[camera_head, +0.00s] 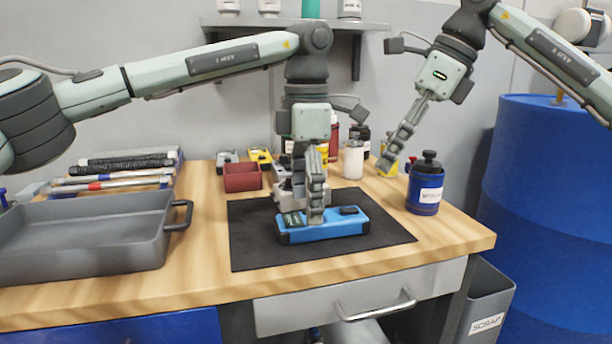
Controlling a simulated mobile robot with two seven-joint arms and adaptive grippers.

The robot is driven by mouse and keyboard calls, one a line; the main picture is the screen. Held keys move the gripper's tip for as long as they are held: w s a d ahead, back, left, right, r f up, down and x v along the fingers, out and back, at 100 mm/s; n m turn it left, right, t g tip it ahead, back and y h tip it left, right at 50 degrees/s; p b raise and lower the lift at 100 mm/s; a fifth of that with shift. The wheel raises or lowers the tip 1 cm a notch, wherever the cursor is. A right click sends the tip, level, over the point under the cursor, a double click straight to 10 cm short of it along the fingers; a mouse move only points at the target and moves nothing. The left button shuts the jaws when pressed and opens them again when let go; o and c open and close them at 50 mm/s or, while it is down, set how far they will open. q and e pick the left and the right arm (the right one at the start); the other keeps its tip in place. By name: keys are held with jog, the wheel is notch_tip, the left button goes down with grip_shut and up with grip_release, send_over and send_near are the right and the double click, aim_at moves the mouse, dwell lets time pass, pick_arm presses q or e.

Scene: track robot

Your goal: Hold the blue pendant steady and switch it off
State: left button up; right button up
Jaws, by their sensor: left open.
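The blue pendant (345,228), with dark end caps and dark parts on top, lies flat on a black mat (250,251) on the workbench. My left gripper (315,215) points down over the middle of the pendant and is open. Its fingers overlap the pendant in the view, one in front of the other. They hide part of its top, and I cannot tell whether they touch it. My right gripper (387,165) hangs to the right and behind, clear of the pendant. Its fingers line up in the view, so their opening is unclear.
A grey tray (85,262) fills the bench's left side. A small red bin (242,178) stands behind the mat. A blue bottle (424,190) and several other containers stand right and behind. A blue barrel (545,210) is beyond the bench. The mat's front is clear.

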pick_arm(q)
jog(key=shift+f, duration=1.6)
